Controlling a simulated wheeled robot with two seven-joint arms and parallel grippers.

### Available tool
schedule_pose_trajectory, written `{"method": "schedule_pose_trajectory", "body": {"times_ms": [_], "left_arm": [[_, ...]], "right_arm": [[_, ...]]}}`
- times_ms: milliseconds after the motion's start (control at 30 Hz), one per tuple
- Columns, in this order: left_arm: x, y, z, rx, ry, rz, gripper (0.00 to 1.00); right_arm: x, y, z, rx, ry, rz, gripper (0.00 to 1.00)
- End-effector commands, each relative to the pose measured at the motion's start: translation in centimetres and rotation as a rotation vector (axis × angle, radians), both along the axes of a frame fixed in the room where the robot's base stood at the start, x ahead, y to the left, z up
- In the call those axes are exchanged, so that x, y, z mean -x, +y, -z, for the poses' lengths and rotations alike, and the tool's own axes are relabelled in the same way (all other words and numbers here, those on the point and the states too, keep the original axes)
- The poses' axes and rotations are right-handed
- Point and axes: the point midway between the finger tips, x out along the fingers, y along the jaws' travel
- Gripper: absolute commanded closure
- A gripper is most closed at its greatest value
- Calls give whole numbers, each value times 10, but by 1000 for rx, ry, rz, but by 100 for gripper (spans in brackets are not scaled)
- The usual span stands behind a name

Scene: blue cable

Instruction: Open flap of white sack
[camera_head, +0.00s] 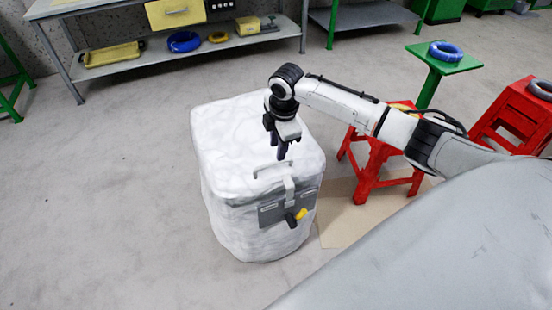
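The white sack (232,150) stands on the floor in the middle, bulky and box-shaped, with a wrinkled surface. On its front edge are a pale handle-like bar (272,168) and a strap running down over a grey panel (272,212). A black and yellow piece (296,217) sticks out from that panel. My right gripper (282,155) points down over the sack's top, just behind the bar. Its dark fingers overlap in this view, so their opening and any contact with the sack are unclear. My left gripper is not in view.
A red stool (370,170) stands right of the sack, partly behind my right arm. A blue cable coil (445,50) lies on a green stool (432,72). Another red stool (515,115) is at the far right. A workbench (120,10) stands behind. The floor at left is clear.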

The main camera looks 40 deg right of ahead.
Motion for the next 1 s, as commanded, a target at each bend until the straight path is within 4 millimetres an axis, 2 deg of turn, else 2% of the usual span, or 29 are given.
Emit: {"method": "schedule_pose_trajectory", "body": {"times_ms": [100, 300, 500, 733, 767, 933, 1000], "left_arm": [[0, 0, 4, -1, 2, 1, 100], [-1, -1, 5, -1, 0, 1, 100], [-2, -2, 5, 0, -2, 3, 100], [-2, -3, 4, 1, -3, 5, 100], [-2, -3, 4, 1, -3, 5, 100], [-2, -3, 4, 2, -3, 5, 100], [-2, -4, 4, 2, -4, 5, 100]], "right_arm": [[-4, 0, 25, -2, 2, 1, 71], [-10, -2, 54, 0, -1, 1, 71], [-13, -2, 65, 0, -3, 1, 71], [-13, -2, 66, 0, -3, 0, 71], [-13, -2, 66, 0, -3, 0, 72], [-13, -2, 66, 0, -3, 0, 100], [-13, -2, 65, 0, -3, 1, 100]]}}
